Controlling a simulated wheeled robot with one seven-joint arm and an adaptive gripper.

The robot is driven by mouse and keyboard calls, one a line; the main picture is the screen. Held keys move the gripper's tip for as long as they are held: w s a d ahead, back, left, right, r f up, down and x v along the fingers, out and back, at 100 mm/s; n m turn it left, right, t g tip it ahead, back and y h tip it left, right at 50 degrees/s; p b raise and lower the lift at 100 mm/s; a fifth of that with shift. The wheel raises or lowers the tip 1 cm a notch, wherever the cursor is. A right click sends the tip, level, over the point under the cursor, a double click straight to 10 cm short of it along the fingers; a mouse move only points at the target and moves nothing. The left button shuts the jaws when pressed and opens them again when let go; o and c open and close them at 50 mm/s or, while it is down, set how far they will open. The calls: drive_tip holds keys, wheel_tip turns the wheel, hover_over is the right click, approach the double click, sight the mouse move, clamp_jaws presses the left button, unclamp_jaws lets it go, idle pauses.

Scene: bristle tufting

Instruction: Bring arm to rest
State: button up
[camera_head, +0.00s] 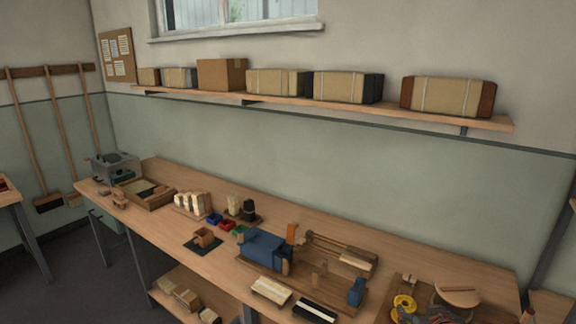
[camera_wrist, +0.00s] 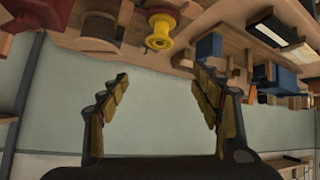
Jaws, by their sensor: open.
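My gripper (camera_wrist: 160,90) shows in the wrist view with its two fingers spread wide apart. It is open and nothing is between the fingers. Behind the fingers is the pale green wall, with the workbench along the top of the picture. In the head view a dark shape among the items at the bench's lower right may be part of my arm, but I cannot tell. The fingers are not clearly seen in the head view.
The long workbench (camera_head: 150,228) carries a blue clamp-like block (camera_head: 264,245), a yellow spool (camera_head: 404,303) and brushes (camera_head: 345,250). The spool also shows in the wrist view (camera_wrist: 160,30). Above, a wall shelf (camera_head: 400,111) holds several wrapped bundles. The wall between is clear.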

drive_tip(key=s+a+r+g+y, duration=0.1)
drive_tip(key=s+a+r+g, duration=0.1)
drive_tip(key=s+a+r, duration=0.2)
drive_tip(key=s+a+r+g+y, duration=0.1)
drive_tip(key=s+a+r, duration=0.3)
drive_tip(key=s+a, duration=0.6)
drive_tip(key=s+g, duration=0.1)
drive_tip(key=s, duration=0.7)
drive_tip(key=shift+a+n+y, duration=0.3)
drive_tip(key=shift+a+n, duration=0.1)
drive_tip(key=shift+s, duration=0.1)
